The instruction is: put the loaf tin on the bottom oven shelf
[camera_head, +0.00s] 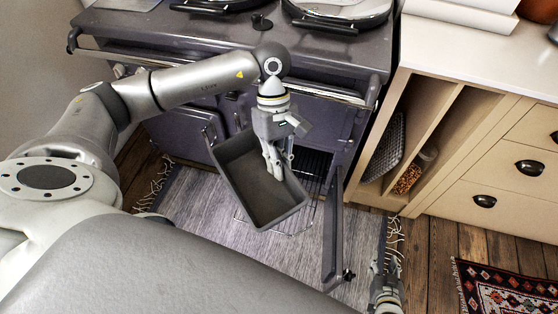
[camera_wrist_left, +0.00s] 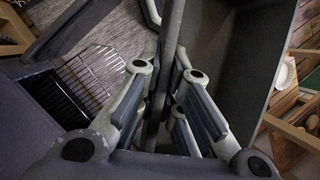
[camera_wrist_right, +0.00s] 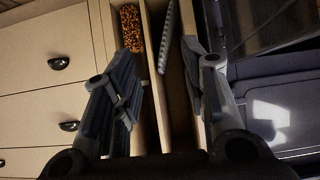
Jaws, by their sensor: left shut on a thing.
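The loaf tin (camera_head: 262,205) is a dark grey, empty rectangular pan in the head view. It is held tilted in the air in front of the oven. My left gripper (camera_head: 274,165) is shut on the tin's rim; the tin's wall (camera_wrist_left: 172,60) runs between the fingers in the left wrist view. The oven door (camera_head: 333,230) stands open to the right of the tin. A wire oven shelf (camera_head: 312,163) shows partly behind the tin, and also in the left wrist view (camera_wrist_left: 92,78). My right gripper (camera_head: 387,270) is open and empty, low at the right.
A cream cabinet (camera_head: 480,150) with drawers and open slots stands at right, holding a jar (camera_head: 412,175) and a grey tray. A grey rug (camera_head: 200,210) and a patterned rug (camera_head: 505,290) lie on the floor.

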